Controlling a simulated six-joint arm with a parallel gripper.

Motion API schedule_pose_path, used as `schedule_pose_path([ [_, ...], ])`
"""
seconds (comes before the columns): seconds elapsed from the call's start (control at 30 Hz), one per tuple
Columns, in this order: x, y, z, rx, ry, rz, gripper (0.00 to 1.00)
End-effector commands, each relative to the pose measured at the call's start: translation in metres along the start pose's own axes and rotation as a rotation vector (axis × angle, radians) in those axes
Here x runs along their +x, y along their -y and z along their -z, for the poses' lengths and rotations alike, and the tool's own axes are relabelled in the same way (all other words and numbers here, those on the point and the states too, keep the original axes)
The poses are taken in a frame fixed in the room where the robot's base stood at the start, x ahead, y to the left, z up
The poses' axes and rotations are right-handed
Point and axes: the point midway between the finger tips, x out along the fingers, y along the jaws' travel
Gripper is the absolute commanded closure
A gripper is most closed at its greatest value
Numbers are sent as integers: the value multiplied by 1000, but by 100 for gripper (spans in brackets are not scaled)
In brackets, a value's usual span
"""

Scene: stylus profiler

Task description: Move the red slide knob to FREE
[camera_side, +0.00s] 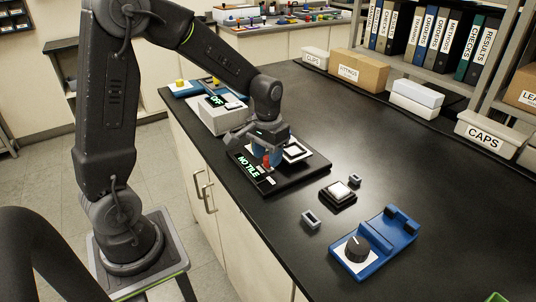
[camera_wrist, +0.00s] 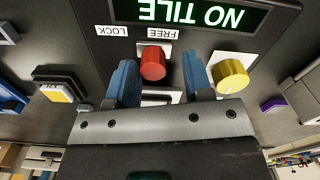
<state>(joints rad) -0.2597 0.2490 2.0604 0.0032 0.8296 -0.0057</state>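The red slide knob (camera_wrist: 153,63) stands on the dark profiler base, below the FREE and LOCK labels in the wrist view. It is nearer the FREE label (camera_wrist: 160,32) than the LOCK label (camera_wrist: 112,30). My gripper (camera_wrist: 155,75) is open, with its blue fingers on either side of the red knob. A gap shows between the knob and each finger. In the side view my gripper (camera_side: 267,160) is lowered over the profiler base (camera_side: 312,170), with the red knob (camera_side: 267,161) partly hidden between its fingers. The display (camera_wrist: 190,12) reads NO TILE.
A yellow knob (camera_wrist: 231,76) stands just outside one finger. A white square-framed stage (camera_side: 296,151) lies beside my gripper. A grey box with an OFF display (camera_side: 216,117) stands behind. A small dark block (camera_side: 338,194) and a blue fixture (camera_side: 375,244) stand on the bench in front.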

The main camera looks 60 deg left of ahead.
Motion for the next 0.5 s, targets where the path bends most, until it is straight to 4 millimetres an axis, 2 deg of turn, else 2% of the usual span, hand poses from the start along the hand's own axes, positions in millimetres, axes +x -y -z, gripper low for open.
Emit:
schedule_pose_path([
  [0.33,-4,-1,0,1,0,-2,50],
  [0.5,-27,-1,0,1,-4,-2,50],
])
